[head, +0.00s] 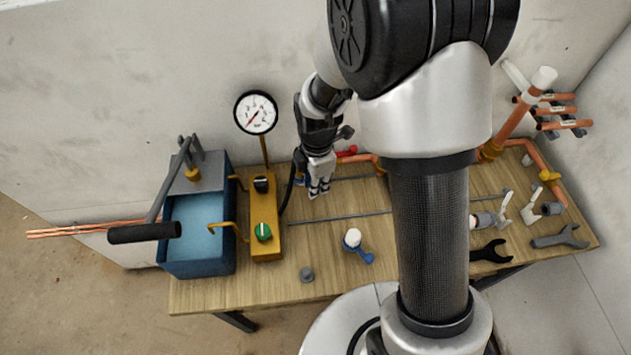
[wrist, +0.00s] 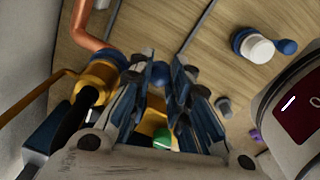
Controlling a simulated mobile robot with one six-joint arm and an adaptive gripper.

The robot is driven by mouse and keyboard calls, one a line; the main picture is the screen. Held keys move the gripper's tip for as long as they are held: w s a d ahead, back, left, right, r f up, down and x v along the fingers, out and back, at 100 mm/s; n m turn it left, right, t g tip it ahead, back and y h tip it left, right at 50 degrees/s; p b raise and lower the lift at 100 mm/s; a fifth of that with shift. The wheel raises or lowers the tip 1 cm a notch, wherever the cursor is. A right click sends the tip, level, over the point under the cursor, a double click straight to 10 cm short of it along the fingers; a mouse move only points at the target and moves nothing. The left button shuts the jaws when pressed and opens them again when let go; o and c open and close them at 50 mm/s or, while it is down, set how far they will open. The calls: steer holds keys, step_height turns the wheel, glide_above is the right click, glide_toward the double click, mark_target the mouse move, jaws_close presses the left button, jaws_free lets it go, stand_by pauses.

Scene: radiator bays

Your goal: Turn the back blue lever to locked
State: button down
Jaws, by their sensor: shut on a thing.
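My gripper (head: 320,188) is low over the back of the bench, beside the yellow valve block. In the wrist view my gripper (wrist: 160,82) has its fingers closed around a blue rounded piece, the back blue lever (wrist: 160,72). Most of that lever is hidden by the fingers; a bit of blue (head: 299,180) shows left of my gripper in the head view. The front blue lever (head: 364,255), with a white cap, is apart from my gripper, its handle pointing to the lower right. It also shows in the wrist view (wrist: 287,46).
The yellow valve block (head: 266,215) with black and green knobs and a gauge (head: 256,112) stands left of my gripper. A blue water tank (head: 196,240) with a pump handle is further left. Copper pipe (head: 372,161) and a red handle (head: 347,153) are close behind.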

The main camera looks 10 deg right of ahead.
steer(key=c, duration=1.7)
jaws_free()
steer(key=r, duration=1.2)
steer(key=shift+s+d, duration=0.1)
steer(key=shift+s, duration=0.1)
steer(key=s+d+r+m+t, duration=0.1)
steer(key=s+d+r+m, duration=0.1)
steer(key=s+r+m, duration=0.2)
steer(key=s+d+r+m+t, duration=0.1)
steer(key=s+r+m, duration=0.3)
steer(key=s+m, duration=0.4)
steer(key=s+d+r+m+t, duration=0.2)
steer(key=s+d+r+m, duration=0.1)
steer(key=s+m, duration=0.4)
steer(key=shift+r+m, duration=0.55)
steer(key=shift+m, duration=0.35)
